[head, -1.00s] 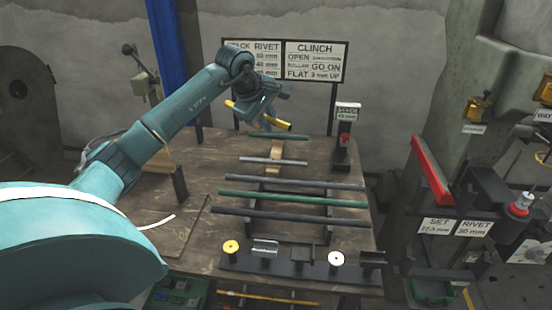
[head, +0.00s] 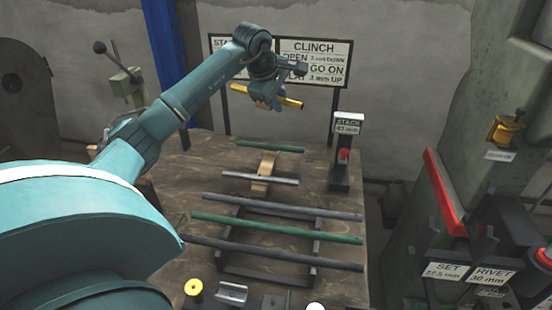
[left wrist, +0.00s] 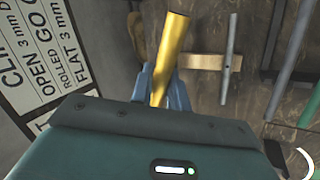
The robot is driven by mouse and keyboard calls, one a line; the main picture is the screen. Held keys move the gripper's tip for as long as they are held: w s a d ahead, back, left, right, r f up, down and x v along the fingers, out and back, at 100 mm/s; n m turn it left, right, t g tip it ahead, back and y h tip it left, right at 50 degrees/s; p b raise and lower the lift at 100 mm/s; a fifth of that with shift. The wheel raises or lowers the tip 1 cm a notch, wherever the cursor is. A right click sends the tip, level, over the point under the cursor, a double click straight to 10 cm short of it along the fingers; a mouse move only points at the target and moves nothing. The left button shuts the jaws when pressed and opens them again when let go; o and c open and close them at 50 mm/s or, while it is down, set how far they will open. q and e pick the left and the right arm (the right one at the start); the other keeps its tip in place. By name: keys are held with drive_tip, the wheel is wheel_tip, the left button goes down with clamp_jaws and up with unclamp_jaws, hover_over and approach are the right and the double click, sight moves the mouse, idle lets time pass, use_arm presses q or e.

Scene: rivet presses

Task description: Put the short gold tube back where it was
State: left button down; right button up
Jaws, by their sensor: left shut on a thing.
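The short gold tube (head: 292,102) is held up in the air above the far side of the table, in front of the signs. My left gripper (head: 264,95) is shut around its middle, and both ends stick out. In the left wrist view the gold tube (left wrist: 171,45) rises from between the blue fingers (left wrist: 162,88); its lower part is hidden by the gripper body. Below it on the table are a short green tube (head: 270,146) and a grey tube (head: 280,180) lying across a wooden block (head: 265,167). My right gripper is not in view.
Longer grey and green bars (head: 275,228) lie across a dark frame on the wooden table (head: 180,240). A press with a red bar (head: 444,192) is at the right. The CLINCH sign (head: 315,62) stands behind.

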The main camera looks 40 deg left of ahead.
use_arm(q)
drive_tip(key=shift+s+f+b, duration=0.15)
drive_tip(key=shift+f+b, duration=2.15)
drive_tip(key=shift+f, duration=2.7)
drive_tip(key=shift+s+f+b, duration=0.15)
drive_tip(key=shift+f+b, duration=2.15)
drive_tip(key=shift+f, duration=2.7)
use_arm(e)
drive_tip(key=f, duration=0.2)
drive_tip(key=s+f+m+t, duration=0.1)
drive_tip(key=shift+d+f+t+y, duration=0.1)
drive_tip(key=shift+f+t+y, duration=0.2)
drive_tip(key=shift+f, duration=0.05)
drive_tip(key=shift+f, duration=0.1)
use_arm(q)
drive_tip(key=c, duration=1.4)
unclamp_jaws()
drive_tip(key=shift+f, duration=0.1)
drive_tip(key=shift+o, duration=0.2)
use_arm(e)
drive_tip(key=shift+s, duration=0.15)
